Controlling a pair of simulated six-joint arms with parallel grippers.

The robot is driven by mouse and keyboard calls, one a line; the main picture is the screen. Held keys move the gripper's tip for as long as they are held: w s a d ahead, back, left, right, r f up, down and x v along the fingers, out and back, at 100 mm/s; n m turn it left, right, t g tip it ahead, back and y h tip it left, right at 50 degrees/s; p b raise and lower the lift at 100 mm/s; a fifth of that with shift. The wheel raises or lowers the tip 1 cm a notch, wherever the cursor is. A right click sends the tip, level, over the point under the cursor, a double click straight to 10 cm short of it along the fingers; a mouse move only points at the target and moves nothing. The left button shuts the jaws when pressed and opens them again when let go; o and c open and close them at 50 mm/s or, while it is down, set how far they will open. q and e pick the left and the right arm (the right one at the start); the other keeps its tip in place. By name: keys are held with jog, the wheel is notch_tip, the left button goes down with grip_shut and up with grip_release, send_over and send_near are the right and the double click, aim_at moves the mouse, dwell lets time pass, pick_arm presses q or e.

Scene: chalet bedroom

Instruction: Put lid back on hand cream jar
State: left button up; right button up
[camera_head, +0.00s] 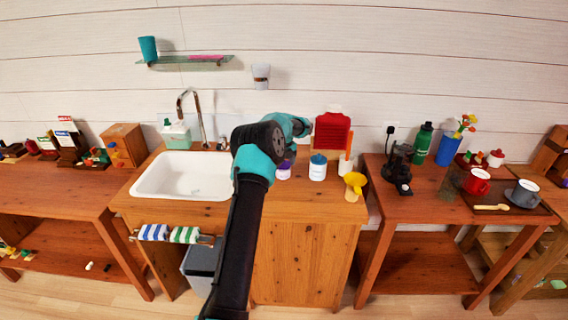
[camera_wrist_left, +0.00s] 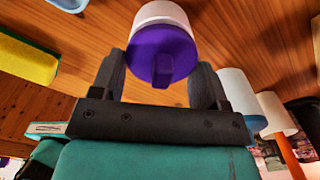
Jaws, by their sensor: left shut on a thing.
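The hand cream jar (camera_head: 284,174) is white with a purple band and stands on the wooden counter right of the sink. In the left wrist view its white body (camera_wrist_left: 160,12) shows just beyond the purple lid (camera_wrist_left: 165,48), which has a raised grip on top. My left gripper (camera_wrist_left: 158,85) is shut on the purple lid, with one dark finger on each side. The lid and jar line up in that view; I cannot tell whether they touch. In the head view my left gripper (camera_head: 291,153) is partly hidden by its own arm. My right gripper is not in view.
A red board (camera_head: 332,132) stands behind. The white sink (camera_head: 180,177) is on the left. A yellow-green sponge (camera_wrist_left: 27,58) shows in the wrist view. The counter front is clear.

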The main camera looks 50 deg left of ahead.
pick_arm(q)
jog(key=o, duration=1)
jog(key=shift+r, duration=0.15)
jog(key=shift+r, duration=3.35)
grip_shut()
jog(key=shift+f, duration=2.55)
jog(key=shift+r, duration=0.1)
jog(key=shift+r, duration=3.45)
